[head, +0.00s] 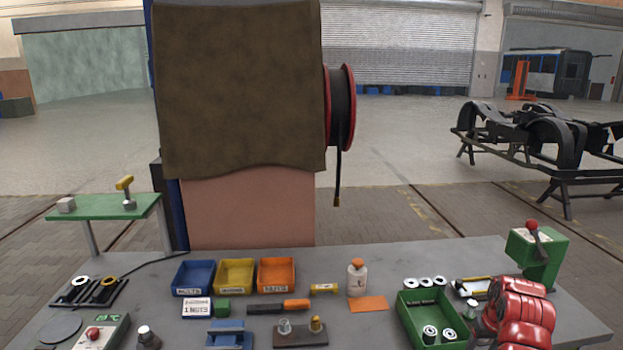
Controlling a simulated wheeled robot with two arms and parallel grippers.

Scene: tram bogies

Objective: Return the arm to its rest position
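Red rounded links that look like my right arm (520,315) show at the lower right, in front of the workbench's right part. They cover part of the bench beside the green bin. No gripper fingers can be made out on them. My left arm and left gripper are not in view. The grey workbench (385,262) spans the lower part of the head view.
Near the red links stand a green bin (407,322) with metal rings and a green box (522,250) with a red-knobbed lever. Blue (193,292), yellow and orange bins, a white bottle (357,282) and a red-button box (112,322) stand further left.

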